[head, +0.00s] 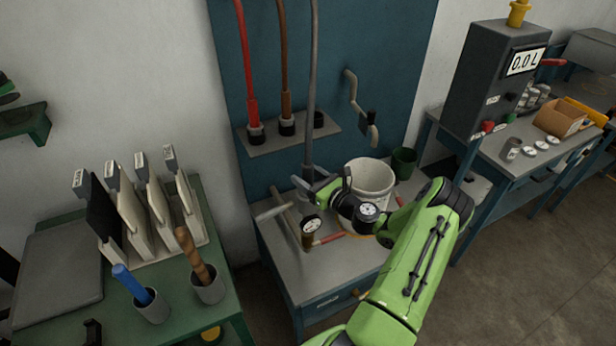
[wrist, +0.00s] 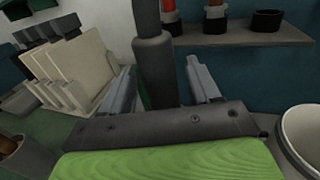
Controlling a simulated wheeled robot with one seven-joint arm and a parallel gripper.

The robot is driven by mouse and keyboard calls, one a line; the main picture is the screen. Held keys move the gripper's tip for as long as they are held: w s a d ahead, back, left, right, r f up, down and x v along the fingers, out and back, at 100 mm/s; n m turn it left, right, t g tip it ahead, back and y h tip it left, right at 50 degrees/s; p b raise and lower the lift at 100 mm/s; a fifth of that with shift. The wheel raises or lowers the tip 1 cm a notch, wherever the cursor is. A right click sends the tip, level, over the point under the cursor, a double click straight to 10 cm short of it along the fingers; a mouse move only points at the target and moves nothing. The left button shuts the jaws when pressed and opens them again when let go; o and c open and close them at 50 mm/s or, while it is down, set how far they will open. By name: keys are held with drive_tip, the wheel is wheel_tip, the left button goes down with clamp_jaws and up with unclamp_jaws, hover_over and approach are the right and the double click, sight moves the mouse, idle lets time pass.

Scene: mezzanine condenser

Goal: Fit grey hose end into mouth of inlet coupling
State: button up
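The grey hose (head: 313,80) hangs from above in front of the blue panel. Its thicker dark-grey end (wrist: 156,65) stands between the two fingers of my gripper (head: 308,182) in the wrist view. A narrow gap shows on each side of the hose, so the fingers look open around it. The hose's lower tip is hidden behind the gripper body. On the bench, a pale pipe piece (head: 272,212) and a round gauge (head: 311,225) stand close to my gripper. I cannot tell which part is the inlet coupling, and its mouth is not clearly visible.
A grey shelf (head: 290,139) holds the red hose (head: 246,80) and brown hose (head: 285,75), beside an empty black socket (head: 319,119). A white bucket (head: 370,178) stands right of my gripper. A crank handle (head: 354,95) is on the panel. The bench front is mostly clear.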

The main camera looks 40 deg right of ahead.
drive_tip(key=shift+o, duration=0.4)
drive_tip(key=shift+s, duration=0.15)
drive_tip(key=s+b, duration=0.1)
drive_tip(key=s, duration=1.4)
drive_tip(key=shift+s+d, duration=0.2)
drive_tip(key=shift+s, duration=0.05)
